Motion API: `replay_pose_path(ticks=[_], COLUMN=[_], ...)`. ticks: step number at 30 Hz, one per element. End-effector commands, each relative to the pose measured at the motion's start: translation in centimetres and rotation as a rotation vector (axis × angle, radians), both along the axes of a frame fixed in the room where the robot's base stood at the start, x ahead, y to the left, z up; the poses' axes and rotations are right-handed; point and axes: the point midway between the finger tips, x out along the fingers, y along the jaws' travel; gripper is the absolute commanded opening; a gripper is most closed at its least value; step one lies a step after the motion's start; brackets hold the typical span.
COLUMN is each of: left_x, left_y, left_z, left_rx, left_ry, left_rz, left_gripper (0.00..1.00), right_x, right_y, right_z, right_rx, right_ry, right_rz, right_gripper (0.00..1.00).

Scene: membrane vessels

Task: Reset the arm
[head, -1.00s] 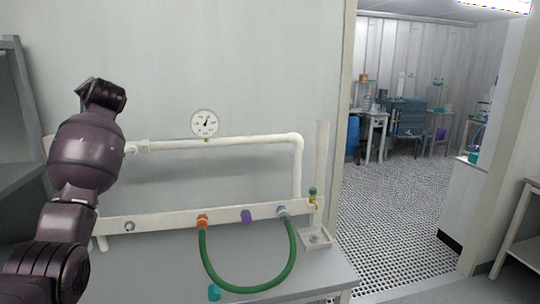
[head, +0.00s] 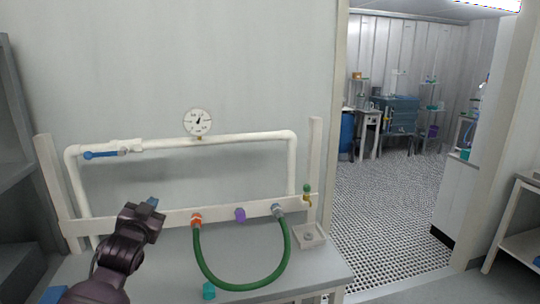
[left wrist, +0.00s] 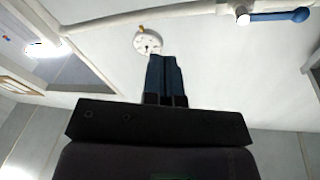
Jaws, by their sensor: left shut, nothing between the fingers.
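My left gripper (head: 152,203) is low at the left of the head view, in front of the white rack's lower rail. In the left wrist view its two blue fingers (left wrist: 165,78) are together with nothing between them. The white pipe with a blue-handled valve (head: 103,154) and a round gauge (head: 198,122) is above and behind it. The gauge (left wrist: 147,41) and blue handle (left wrist: 282,16) also show in the left wrist view. My right gripper is not in view.
A green hose (head: 240,288) hangs from the orange fitting (head: 196,219) to the grey fitting (head: 278,209). A purple cap (head: 240,214) sits between them. A teal cap (head: 208,291) lies on the grey bench (head: 325,268). A doorway opens to another room at the right.

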Motion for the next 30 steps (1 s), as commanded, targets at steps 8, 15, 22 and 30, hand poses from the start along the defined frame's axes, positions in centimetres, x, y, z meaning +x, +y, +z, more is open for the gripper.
replay_pose_path(ticks=[8,15,22,30], left_x=[-8.7,-17.3,-26.6,-35.0], left_y=[-2.1,-3.0,-3.1,-2.3], left_z=[-11.3,-19.6,-27.0,-32.7], left_rx=[-0.147,-0.247,-0.311,-0.345], left_ry=[0.115,0.255,0.430,0.588], left_rz=[-0.071,-0.070,-0.016,0.058], left_gripper=[0.00,0.00,0.00,0.00], right_x=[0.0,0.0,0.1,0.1], right_y=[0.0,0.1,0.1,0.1], right_z=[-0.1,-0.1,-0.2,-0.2], right_rx=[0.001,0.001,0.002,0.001], right_ry=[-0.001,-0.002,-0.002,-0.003], right_rz=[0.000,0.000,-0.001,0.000], right_gripper=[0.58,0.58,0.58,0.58])
